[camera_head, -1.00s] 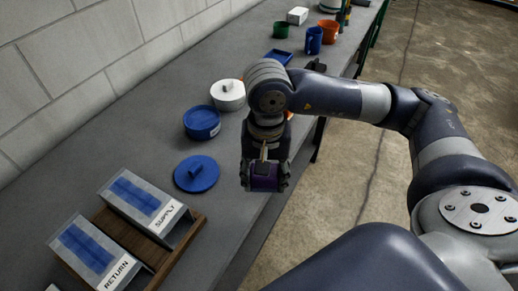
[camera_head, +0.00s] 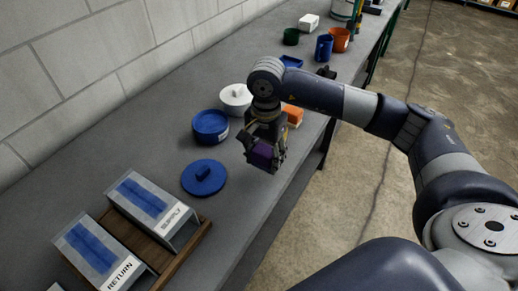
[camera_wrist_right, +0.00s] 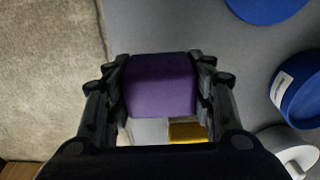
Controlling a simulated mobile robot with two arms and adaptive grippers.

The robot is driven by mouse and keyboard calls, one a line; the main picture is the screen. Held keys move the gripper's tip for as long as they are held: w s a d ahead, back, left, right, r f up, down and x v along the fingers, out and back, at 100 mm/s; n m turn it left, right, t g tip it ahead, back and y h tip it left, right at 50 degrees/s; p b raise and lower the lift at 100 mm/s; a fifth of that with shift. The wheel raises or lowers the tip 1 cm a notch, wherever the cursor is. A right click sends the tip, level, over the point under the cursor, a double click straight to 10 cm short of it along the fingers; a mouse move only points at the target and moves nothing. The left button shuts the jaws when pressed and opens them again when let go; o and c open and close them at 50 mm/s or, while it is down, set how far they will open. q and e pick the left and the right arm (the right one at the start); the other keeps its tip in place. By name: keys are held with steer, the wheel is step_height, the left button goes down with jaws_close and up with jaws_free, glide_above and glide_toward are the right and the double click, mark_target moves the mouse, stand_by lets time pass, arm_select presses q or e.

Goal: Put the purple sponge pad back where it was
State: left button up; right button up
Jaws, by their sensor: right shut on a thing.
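The purple sponge pad (camera_head: 263,155) is between the fingers of my right gripper (camera_head: 265,150), which is shut on it. In the right wrist view the purple sponge pad (camera_wrist_right: 160,86) fills the gap between both fingers of the right gripper (camera_wrist_right: 160,80). My left gripper is not in view.
Clear-topped SUPPLY (camera_head: 150,208) and RETURN (camera_head: 95,250) boxes sit on a wooden tray (camera_head: 190,245). Cups stand farther back.

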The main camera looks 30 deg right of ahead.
mark_target(259, 145)
steer(key=shift+w+d+f+p, duration=0.1)
steer(key=shift+w+d+p, duration=0.1)
steer(key=shift+w, duration=0.6)
steer(key=shift+w+d+f+p, duration=0.1)
steer(key=shift+w+p, duration=0.05)
steer(key=shift+w, duration=0.6)
steer(key=shift+w+d+p, duration=0.1)
steer(key=shift+w+p, duration=0.1)
steer(key=shift+w, duration=0.6)
step_height(259, 145, down, 3)
steer(key=shift+f+p, duration=0.2)
steer(key=shift+p, duration=0.6)
steer(key=shift+f, duration=0.1)
steer(key=shift+f+b, duration=0.2)
steer(key=shift+b, duration=0.1)
steer(key=o, duration=1.1)
steer(key=shift+r, duration=0.1)
